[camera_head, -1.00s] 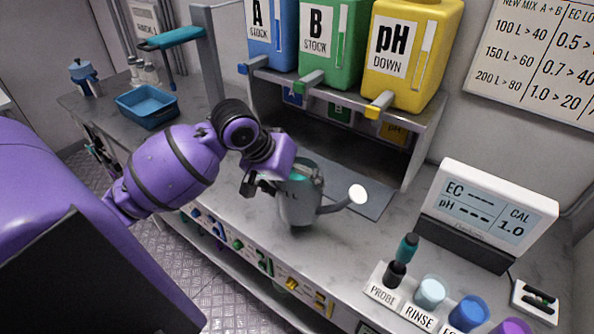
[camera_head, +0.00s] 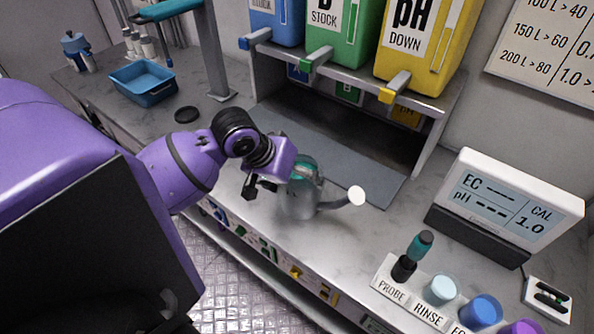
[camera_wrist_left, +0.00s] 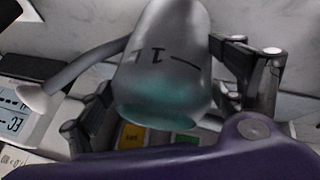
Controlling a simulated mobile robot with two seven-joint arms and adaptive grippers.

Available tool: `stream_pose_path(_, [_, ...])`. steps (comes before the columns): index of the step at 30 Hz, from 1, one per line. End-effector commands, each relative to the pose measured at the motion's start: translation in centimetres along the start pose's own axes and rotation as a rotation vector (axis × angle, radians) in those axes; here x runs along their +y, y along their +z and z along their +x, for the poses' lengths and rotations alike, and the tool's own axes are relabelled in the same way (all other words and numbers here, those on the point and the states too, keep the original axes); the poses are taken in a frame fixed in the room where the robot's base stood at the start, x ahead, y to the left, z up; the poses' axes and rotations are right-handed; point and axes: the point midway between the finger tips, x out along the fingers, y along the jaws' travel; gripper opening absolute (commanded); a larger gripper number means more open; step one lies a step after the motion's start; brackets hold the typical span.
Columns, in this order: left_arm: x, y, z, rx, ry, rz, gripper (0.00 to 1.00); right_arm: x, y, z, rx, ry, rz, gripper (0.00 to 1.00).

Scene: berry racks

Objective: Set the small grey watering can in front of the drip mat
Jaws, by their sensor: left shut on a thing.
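The small grey watering can (camera_head: 298,199) has a teal top and a long spout ending in a white rose. It is upright over the front part of the counter, in front of the drip mat (camera_head: 368,174). I cannot tell whether its base touches the counter. My left gripper (camera_head: 272,184) is shut on it from the left and behind. In the left wrist view the can (camera_wrist_left: 165,65) sits between the two fingers, its spout running to the left. The drip mat is a flat dark grey sheet under the bottle shelf. My right gripper is not in view.
Blue, green and yellow (camera_head: 425,45) stock bottles stand on a shelf above the mat. An EC/pH meter (camera_head: 507,205) and a holder with a probe and cups (camera_head: 418,296) are at the right. A blue tray (camera_head: 143,83) and a black disc (camera_head: 186,114) lie at the left.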

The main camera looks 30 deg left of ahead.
Motion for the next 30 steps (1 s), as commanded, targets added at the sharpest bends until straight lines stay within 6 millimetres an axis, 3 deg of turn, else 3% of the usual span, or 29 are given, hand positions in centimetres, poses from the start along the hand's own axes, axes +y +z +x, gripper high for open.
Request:
stream_pose_path(4, [0.1,-0.1,-0.1,0.002,0.003,0.000,0.25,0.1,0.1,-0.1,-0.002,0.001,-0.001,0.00])
stream_pose_path(5, [0.0,0.2,0.1,-0.006,0.000,-0.002,0.90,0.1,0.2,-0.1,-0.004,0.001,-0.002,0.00])
stream_pose_path(7, [0.0,0.2,0.1,-0.005,0.000,-0.002,0.99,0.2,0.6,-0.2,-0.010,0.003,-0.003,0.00])
stream_pose_path(20, [-0.1,0.1,-0.2,-0.005,-0.001,-0.001,1.00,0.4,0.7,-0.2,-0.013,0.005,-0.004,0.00])
stream_pose_path(26, [-0.1,0.1,-3.0,-0.004,-0.002,0.002,1.00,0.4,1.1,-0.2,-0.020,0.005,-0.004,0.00])
stream_pose_path(30, [0.0,0.1,-6.2,-0.003,-0.003,0.004,1.00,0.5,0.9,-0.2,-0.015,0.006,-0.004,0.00])
